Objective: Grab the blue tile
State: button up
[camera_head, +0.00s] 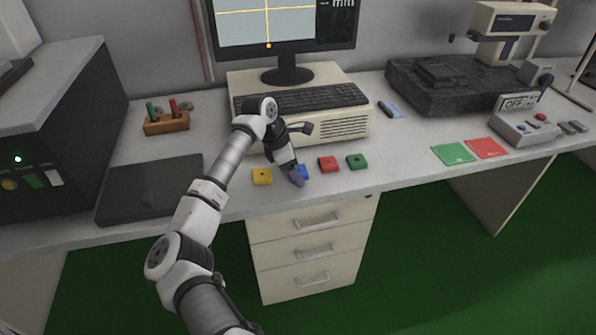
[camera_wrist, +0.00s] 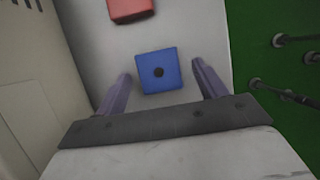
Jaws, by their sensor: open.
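The blue tile (camera_wrist: 157,72) is a square with a dark round hole in its middle, lying flat on the desk. In the wrist view it lies ahead of and between the two purple fingers of my gripper (camera_wrist: 162,92), which are apart with nothing held. In the head view my gripper (camera_head: 297,177) is low over the desk and hides most of the blue tile (camera_head: 304,172); only its right part shows. I cannot tell the exact height of the fingertips above the desk.
A yellow tile (camera_head: 262,176) lies left of the gripper; a red tile (camera_head: 328,164) and a green tile (camera_head: 357,161) lie to the right. The red tile also shows in the wrist view (camera_wrist: 130,9). A keyboard (camera_head: 308,97) and monitor stand behind. The desk's front edge is close.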

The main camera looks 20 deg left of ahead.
jog(key=c, duration=1.1)
jog(key=shift+r, duration=0.1)
